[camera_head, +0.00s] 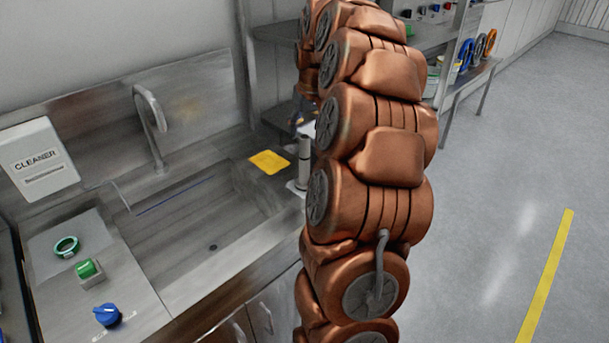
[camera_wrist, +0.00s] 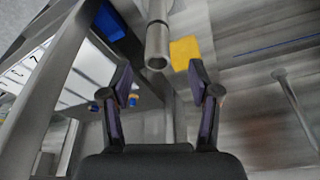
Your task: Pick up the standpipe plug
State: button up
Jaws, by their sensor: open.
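The standpipe plug appears to be the grey upright cylinder (camera_head: 304,160) at the right end of the sink, beside my arm. In the wrist view a grey tube (camera_wrist: 157,42) with a hollow round end, which looks like the same thing, hangs into the picture from the top. My gripper (camera_wrist: 160,82) is open and empty, its two dark fingers spread below the tube end in that picture. The tube end lines up with the gap between the fingers, apart from both. In the head view my arm hides most of the gripper.
A steel sink (camera_head: 215,247) with a curved faucet (camera_head: 150,130) lies left of my arm. A yellow cloth (camera_head: 269,162) lies by the cylinder. A cleaner box (camera_head: 39,160) and a panel with knobs (camera_head: 107,314) are at the left. The floor at the right is clear.

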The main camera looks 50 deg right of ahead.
aim_at(305, 138)
jog(key=shift+p+x, duration=1)
jog(key=shift+x, duration=2.15)
jog(key=shift+d, duration=0.1)
grip_shut()
